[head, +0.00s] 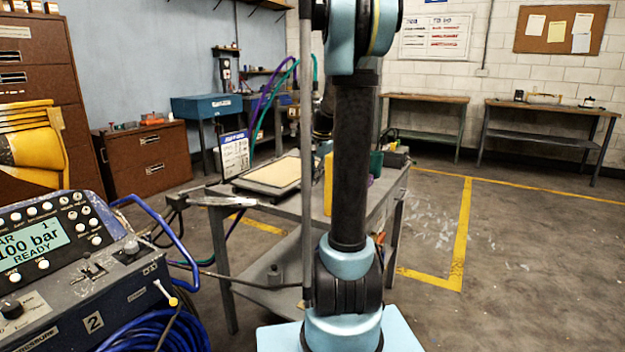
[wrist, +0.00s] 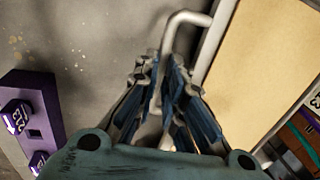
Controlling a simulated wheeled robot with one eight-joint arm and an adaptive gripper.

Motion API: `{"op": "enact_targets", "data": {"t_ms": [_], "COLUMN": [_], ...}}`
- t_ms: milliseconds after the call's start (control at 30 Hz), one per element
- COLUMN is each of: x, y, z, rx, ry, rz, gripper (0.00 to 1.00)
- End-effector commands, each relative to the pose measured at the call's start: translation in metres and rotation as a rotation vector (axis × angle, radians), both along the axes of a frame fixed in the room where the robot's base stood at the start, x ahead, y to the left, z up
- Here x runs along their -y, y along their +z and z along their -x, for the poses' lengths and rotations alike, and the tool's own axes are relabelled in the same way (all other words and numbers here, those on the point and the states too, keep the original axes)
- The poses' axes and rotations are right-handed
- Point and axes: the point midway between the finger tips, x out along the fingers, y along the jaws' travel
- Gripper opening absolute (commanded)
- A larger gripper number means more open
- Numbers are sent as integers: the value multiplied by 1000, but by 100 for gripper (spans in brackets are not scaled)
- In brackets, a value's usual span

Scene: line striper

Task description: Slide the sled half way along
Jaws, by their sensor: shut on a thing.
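In the wrist view, my gripper (wrist: 162,76) has its two blue-padded fingers closed around a light grey bent rod (wrist: 172,32), which looks like a handle. The rod runs up from between the fingers and bends right beside a cream board (wrist: 268,60) with a pale edge. The cream board also shows on the workbench in the head view (head: 276,172). In the head view my arm hides the gripper and the rod. I cannot make out the sled's body or its position along its travel.
A purple block with knobs (wrist: 48,108) is at the left of the wrist view. A control unit (head: 80,262) with blue hose stands at near left. Floor at the right is open.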

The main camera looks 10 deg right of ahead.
Motion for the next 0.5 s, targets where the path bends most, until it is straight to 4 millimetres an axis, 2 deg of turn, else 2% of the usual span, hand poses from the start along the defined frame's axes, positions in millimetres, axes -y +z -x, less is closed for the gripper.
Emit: {"op": "enact_targets", "data": {"t_ms": [167, 500], "x": [13, 61], "y": [1, 1], "z": [-16, -69], "rx": [1, 2], "ry": [-3, -3], "rz": [0, -1], "gripper": [0, 0]}}
